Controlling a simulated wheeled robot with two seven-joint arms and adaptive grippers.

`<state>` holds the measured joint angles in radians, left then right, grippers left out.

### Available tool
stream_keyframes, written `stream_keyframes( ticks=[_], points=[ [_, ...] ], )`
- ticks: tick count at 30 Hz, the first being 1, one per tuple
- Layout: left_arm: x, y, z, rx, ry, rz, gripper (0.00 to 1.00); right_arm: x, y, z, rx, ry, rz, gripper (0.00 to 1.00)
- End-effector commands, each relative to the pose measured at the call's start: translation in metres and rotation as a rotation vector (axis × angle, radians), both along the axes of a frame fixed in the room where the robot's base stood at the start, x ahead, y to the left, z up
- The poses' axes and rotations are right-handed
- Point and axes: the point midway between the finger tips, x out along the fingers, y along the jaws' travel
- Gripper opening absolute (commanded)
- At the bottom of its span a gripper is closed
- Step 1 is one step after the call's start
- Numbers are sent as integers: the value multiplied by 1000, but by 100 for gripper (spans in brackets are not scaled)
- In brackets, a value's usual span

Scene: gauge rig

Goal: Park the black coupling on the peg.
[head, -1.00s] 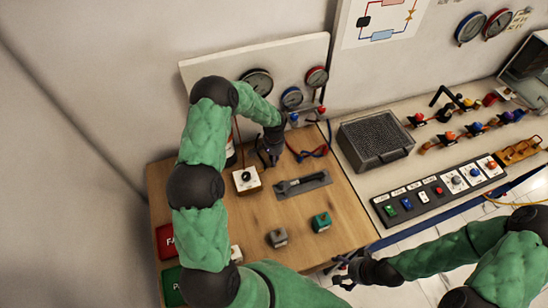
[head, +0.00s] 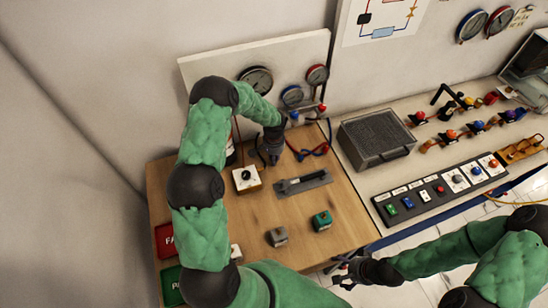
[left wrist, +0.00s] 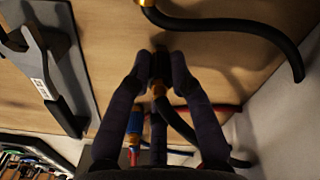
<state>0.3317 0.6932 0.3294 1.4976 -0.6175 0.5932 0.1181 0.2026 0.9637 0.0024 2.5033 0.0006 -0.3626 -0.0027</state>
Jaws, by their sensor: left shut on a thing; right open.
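My left gripper (head: 273,158) reaches down over the back of the wooden table, near the hoses. In the left wrist view its two fingers (left wrist: 160,62) are shut on the black coupling (left wrist: 158,68), a small dark piece with a brass end. A black hose runs from that brass end back between the fingers. The fingers and the arm hide much of the coupling, and in the head view it cannot be made out. I cannot pick out the peg with certainty. My right gripper (head: 345,277) is open and empty, beyond the table's front right edge.
A wrench (left wrist: 38,75) lies on a grey mat (head: 318,180) right of my left gripper. A white box with a black knob (head: 246,179) stands left. A blue fitting (left wrist: 135,122) and red and blue hoses are close by. Grey (head: 277,237) and green (head: 321,221) blocks stand nearer the front.

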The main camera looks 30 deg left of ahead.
Motion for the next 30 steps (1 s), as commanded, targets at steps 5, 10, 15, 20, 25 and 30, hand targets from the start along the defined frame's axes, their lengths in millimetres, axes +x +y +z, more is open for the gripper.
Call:
stream_keyframes(
  ticks=[5,10,15,20,25,30],
  points=[
    [0,0,-2,0,0,0,0,0,0,-2,0,0,0,88],
    [0,0,-1,0,0,0,0,0,0,-2,0,0,0,88],
    [0,0,-2,0,0,0,0,0,0,-2,0,0,0,88],
    [0,0,-2,0,0,0,0,0,0,-3,0,0,0,88],
    [0,0,-2,0,0,0,38,0,0,-3,0,0,0,88],
    [0,0,-2,0,0,0,38,0,0,-3,0,0,0,88]
  ],
)
